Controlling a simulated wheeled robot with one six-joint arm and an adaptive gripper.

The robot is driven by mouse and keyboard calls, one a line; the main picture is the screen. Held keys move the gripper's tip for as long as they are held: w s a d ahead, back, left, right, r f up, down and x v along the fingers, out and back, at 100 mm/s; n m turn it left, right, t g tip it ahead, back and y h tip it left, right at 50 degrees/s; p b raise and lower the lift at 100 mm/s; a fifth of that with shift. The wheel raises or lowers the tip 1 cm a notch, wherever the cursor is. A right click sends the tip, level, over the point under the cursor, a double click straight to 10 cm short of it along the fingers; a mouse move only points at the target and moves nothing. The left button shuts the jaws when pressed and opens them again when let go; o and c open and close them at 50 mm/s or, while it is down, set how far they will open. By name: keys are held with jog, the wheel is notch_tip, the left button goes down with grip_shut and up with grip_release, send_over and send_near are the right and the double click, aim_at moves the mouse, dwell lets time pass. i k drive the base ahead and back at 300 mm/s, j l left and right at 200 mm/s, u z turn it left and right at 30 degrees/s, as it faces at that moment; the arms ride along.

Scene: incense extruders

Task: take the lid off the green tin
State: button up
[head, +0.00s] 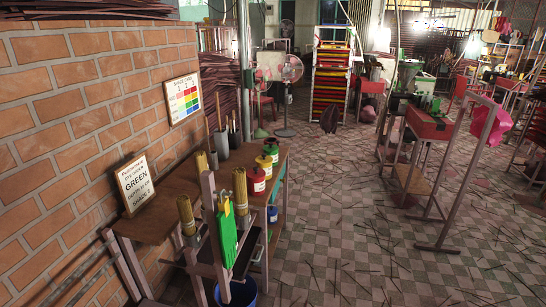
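The green tin (271,148) stands at the far right corner of a brown wooden bench along the brick wall. It is small in the head view; its top looks green, but I cannot make out the lid's edge. A yellow tin (264,163) stands just in front of it, and a red tin (257,181) stands nearer still. The three form a row along the bench's right edge. My gripper is not in view.
A rack with yellow stick bundles (240,189) and a green bundle (227,236) stands in front. The tiled floor (335,220) to the right is mostly open, with scattered sticks.

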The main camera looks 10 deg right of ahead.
aim_at(271, 148)
jog(key=i+l+u, duration=0.15)
jog(key=i+l, duration=0.45)
jog(key=i+l+u, duration=0.2)
jog(key=i+l, duration=0.45)
jog(key=i+l+u, duration=0.15)
jog(key=i+l, duration=0.45)
jog(key=l, duration=0.2)
